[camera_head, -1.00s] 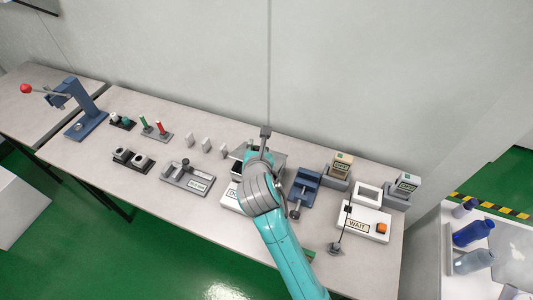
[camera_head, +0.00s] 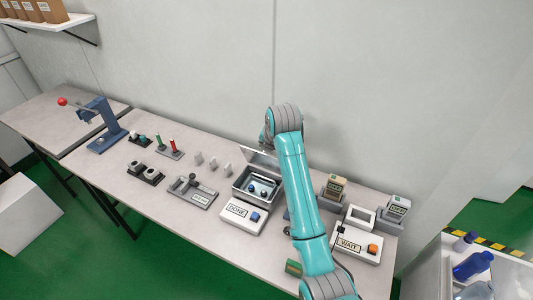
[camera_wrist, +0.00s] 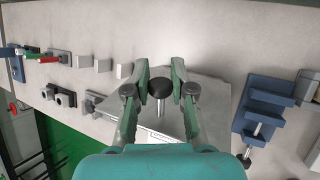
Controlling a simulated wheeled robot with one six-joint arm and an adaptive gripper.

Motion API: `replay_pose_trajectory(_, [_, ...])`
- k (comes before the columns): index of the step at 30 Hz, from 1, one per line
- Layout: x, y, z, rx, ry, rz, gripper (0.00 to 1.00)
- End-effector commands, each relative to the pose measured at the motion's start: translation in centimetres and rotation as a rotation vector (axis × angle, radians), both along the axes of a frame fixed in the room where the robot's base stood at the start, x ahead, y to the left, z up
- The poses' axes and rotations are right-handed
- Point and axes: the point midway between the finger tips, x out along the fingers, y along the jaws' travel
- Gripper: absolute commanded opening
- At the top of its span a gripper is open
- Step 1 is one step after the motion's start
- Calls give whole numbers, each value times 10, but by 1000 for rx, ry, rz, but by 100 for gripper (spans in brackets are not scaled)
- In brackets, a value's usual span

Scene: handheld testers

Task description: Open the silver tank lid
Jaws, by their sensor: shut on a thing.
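The silver tank (camera_head: 240,192) stands on the table behind the white DONE panel. Its lid (camera_head: 262,157) is raised and tilted back toward the wall, so the tank's inside shows, with small bluish and dark parts in it. In the wrist view the lid (camera_wrist: 207,98) is a grey plate under my gripper (camera_wrist: 160,74). The fingers are shut on the lid's dark round knob (camera_wrist: 160,89), one on each side. In the head view my arm hides the fingers and the knob.
The DONE panel (camera_head: 236,216) with a blue button is in front of the tank. Right of my arm are a WAIT panel (camera_head: 350,246) and testers. A clamp fixture (camera_head: 190,192) and small grey blocks (camera_head: 213,163) are to the left. The wall is close behind.

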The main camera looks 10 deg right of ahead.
Motion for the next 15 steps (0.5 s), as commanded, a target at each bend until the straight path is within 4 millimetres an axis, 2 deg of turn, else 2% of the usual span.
replay_pose_trajectory(6, [19,-14,-2,15,21,-5,0])
replay_pose_trajectory(11, [27,-21,-7,79,110,-4,0])
replay_pose_trajectory(15, [31,-24,-12,78,113,-4,0])
